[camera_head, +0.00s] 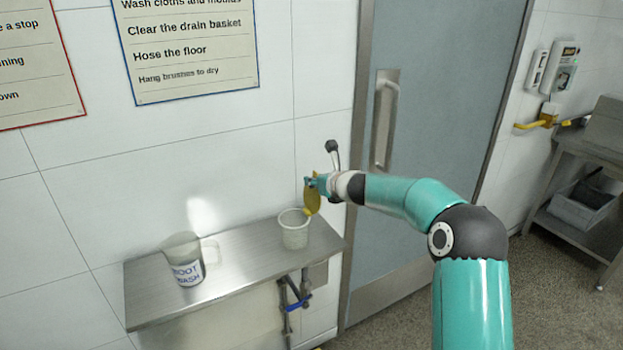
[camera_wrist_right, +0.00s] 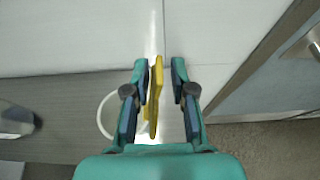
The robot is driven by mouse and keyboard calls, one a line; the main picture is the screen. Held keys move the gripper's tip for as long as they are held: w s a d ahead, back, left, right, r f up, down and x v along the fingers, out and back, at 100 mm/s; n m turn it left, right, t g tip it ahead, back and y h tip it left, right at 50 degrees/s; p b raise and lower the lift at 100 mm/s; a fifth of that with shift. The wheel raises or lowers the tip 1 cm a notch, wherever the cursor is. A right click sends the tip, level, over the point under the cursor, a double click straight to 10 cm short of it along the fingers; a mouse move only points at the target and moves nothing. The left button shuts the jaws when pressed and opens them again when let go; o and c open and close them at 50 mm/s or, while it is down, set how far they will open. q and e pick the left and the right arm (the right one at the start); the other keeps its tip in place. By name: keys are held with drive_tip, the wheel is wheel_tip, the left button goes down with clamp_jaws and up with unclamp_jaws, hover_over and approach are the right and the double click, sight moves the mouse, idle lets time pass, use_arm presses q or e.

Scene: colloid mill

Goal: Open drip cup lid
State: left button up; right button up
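The drip cup (camera_head: 293,231) is a pale, white-rimmed cup near the right end of a steel shelf. Its yellow lid (camera_head: 312,198) stands upright at the cup's right side, raised off the mouth. My right gripper (camera_head: 312,182) is at the top of the lid. In the right wrist view, my right gripper (camera_wrist_right: 160,72) has its fingers apart. The yellow lid (camera_wrist_right: 153,105) shows edge-on between them, close to the left finger; I cannot tell if they touch. The cup's rim (camera_wrist_right: 101,118) shows beneath, partly hidden by the left finger. My left gripper is not in view.
The steel shelf (camera_head: 232,275) also holds a jug labelled "BOOT WASH" (camera_head: 187,270) at the left. A grey door (camera_head: 430,130) with a handle is behind my right arm. Blue-handled pipework (camera_head: 295,297) is under the shelf. A steel table (camera_head: 580,150) stands at the far right.

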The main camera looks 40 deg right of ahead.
drive_tip(key=shift+a+r, duration=0.2)
drive_tip(key=shift+r, duration=0.3)
drive_tip(key=v, duration=1.1)
drive_tip(key=shift+s, duration=0.4)
drive_tip(key=shift+a, duration=0.1)
